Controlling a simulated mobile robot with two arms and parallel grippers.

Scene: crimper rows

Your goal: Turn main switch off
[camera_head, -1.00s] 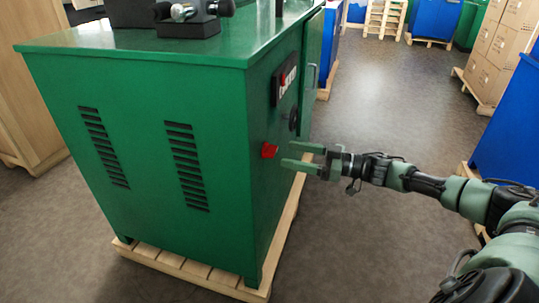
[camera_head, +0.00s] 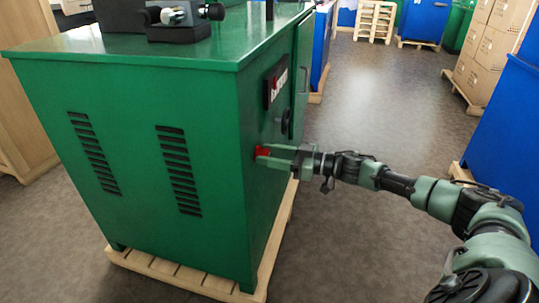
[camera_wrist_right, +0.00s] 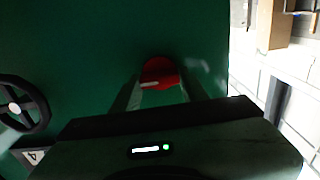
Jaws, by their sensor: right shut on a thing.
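The main switch is a red knob (camera_head: 262,152) on the right side face of the green machine cabinet (camera_head: 150,110). In the right wrist view the red knob (camera_wrist_right: 160,72) sits between the tips of my two fingers. My right gripper (camera_head: 270,157) reaches in from the right and is shut on the red knob, its fingers hiding part of it. The right gripper also shows in the right wrist view (camera_wrist_right: 158,88). My left gripper is in neither view.
A black handwheel (camera_head: 282,122) and a dark control panel (camera_head: 276,83) are on the same face, above the knob. The cabinet stands on a wooden pallet (camera_head: 185,277). Blue cabinets (camera_head: 510,125) and stacked cartons (camera_head: 493,45) stand at the right. The floor between is clear.

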